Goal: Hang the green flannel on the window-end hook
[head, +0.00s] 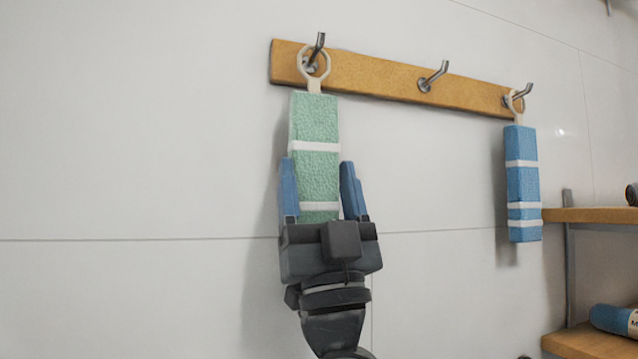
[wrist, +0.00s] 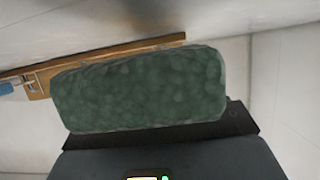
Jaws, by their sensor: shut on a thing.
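The green flannel (head: 315,125), a thick block with white bands and a pale ring (head: 314,85) on top, hangs upright below the left end of the wooden rail (head: 385,75). Its ring overlaps the left hook (head: 319,45) and looks to be around it, with the hook tip above the ring. My gripper (head: 317,164) is shut on the flannel's lower part from below, blue fingers at either side. In the wrist view the green flannel (wrist: 140,90) fills the middle and hides most of the rail (wrist: 110,55); its ring is not visible there.
The middle hook (head: 433,76) is empty. A blue flannel (head: 522,180) hangs by its ring on the right hook (head: 523,92). Wooden shelves (head: 590,215) stand at the right, with a rolled blue item (head: 612,318) on the lower one. The wall left of the rail is clear.

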